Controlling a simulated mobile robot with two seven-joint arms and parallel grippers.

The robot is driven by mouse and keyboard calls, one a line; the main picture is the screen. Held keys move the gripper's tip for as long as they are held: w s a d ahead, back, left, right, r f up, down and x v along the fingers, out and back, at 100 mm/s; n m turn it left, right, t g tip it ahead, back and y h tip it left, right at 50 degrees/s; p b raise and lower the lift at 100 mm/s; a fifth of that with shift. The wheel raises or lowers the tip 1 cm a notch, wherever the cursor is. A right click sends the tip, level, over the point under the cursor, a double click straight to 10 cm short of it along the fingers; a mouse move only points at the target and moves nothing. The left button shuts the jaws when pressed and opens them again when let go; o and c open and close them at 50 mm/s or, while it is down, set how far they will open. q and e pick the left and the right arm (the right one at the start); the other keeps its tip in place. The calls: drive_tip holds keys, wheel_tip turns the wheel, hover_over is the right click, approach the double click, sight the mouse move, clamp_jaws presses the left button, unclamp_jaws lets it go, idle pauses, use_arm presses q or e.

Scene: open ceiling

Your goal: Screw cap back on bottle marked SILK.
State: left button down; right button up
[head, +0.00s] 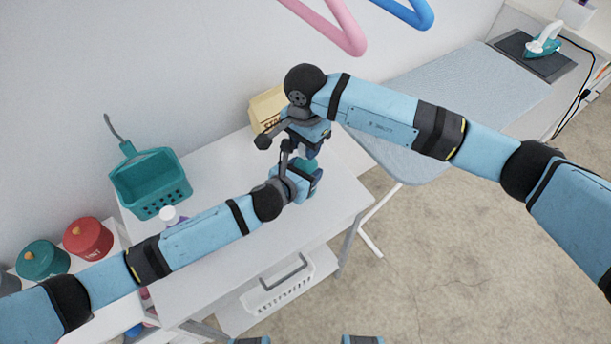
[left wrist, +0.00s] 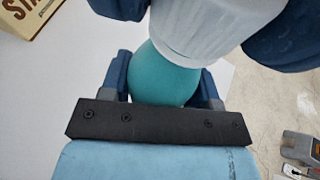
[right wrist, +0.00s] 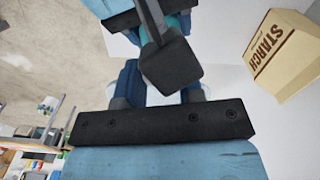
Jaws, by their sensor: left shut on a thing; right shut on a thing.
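A teal bottle (left wrist: 165,75) stands between the fingers of my left gripper (left wrist: 165,88), which is shut on it. A ribbed white cap (left wrist: 205,30) sits over the bottle's top, apparently touching it. My right gripper's dark blue fingers lie on both sides of the cap and are shut on it. In the head view, my right gripper (head: 308,142) is directly above my left gripper (head: 308,178), over the white table. A little teal of the bottle shows between them. No SILK marking is visible.
A starch box (head: 267,108) stands at the table's back, close to my right gripper. A teal basket (head: 150,182) and a white-capped bottle (head: 169,215) are at the left. An ironing board (head: 450,95) is at the right. The table's front right is clear.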

drive_tip(key=m, duration=0.5)
drive_tip(key=o, duration=1)
drive_tip(key=shift+r, duration=2.25)
drive_tip(key=shift+r+n, duration=1.1)
drive_tip(key=shift+r, duration=0.65)
drive_tip(key=shift+c, duration=0.2)
